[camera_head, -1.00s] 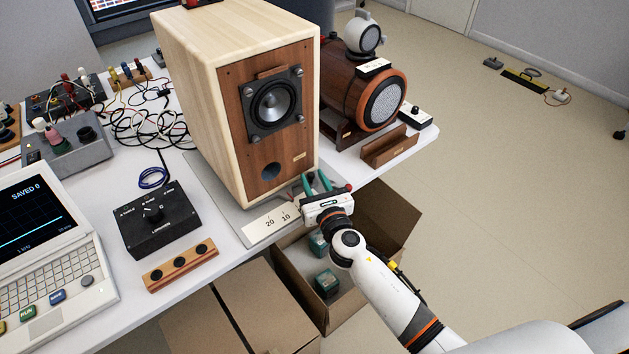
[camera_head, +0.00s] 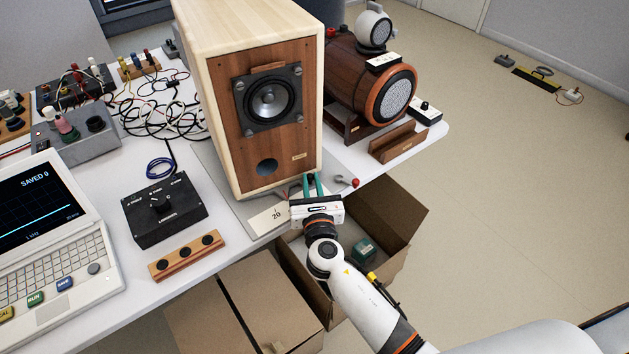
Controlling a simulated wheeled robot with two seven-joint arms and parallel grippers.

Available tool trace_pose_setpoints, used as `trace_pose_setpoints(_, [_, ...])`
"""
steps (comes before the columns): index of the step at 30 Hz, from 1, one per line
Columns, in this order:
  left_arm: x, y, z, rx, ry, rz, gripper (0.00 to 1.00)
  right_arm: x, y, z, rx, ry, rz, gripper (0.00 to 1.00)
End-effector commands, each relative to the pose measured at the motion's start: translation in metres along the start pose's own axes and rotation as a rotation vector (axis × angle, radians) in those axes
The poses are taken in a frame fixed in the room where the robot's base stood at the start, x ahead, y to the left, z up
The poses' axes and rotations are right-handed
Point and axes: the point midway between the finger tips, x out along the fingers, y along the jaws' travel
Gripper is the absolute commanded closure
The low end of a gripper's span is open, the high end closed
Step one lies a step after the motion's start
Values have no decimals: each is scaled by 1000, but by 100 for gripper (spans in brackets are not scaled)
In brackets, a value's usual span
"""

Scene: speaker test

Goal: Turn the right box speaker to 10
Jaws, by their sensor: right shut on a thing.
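The box speaker (camera_head: 222,110), pale wood with a brown front panel (camera_head: 270,140), stands upright on a grey plate (camera_head: 222,190) at the table's front edge. A white scale card (camera_head: 266,217) in front of it shows "20"; the part to its right is hidden behind my gripper. My right gripper (camera_head: 312,182) is at the speaker's front lower right corner. Its green fingers are shut on a small dark peg (camera_head: 311,177) at the plate's front, mostly hidden between them. A lever with a red knob (camera_head: 355,183) sits just right of it. My left gripper is out of view.
A barrel-shaped speaker (camera_head: 360,90) and a wooden stand (camera_head: 398,146) are at the right. A black control box (camera_head: 165,208), wooden strip (camera_head: 187,258) and laptop (camera_head: 45,240) are at the left. Open cardboard boxes (camera_head: 400,215) stand below the table edge.

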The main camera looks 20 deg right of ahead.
Motion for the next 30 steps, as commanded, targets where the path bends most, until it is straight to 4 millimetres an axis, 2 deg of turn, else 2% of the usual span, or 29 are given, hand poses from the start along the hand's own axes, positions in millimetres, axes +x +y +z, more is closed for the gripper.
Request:
trace_pose_setpoints(2, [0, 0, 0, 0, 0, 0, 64, 0, 0, 1, 0, -2, -2, 100])
trace_pose_setpoints(3, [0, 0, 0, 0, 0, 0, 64, 0, 0, 1, 0, -2, -2, 80])
trace_pose_setpoints(6, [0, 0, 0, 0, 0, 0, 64, 0, 0, 1, 0, -1, -2, 64])
trace_pose_setpoints(7, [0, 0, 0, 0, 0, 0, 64, 0, 0, 1, 0, -1, -2, 62])
trace_pose_setpoints(15, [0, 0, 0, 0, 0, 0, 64, -1, 0, 0, 0, -1, -1, 62])
trace_pose_setpoints(19, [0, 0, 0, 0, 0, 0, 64, -11, 0, 1, 1, -2, -2, 62])
trace_pose_setpoints(30, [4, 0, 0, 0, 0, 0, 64, -86, 0, 3, 1, -4, -2, 62])
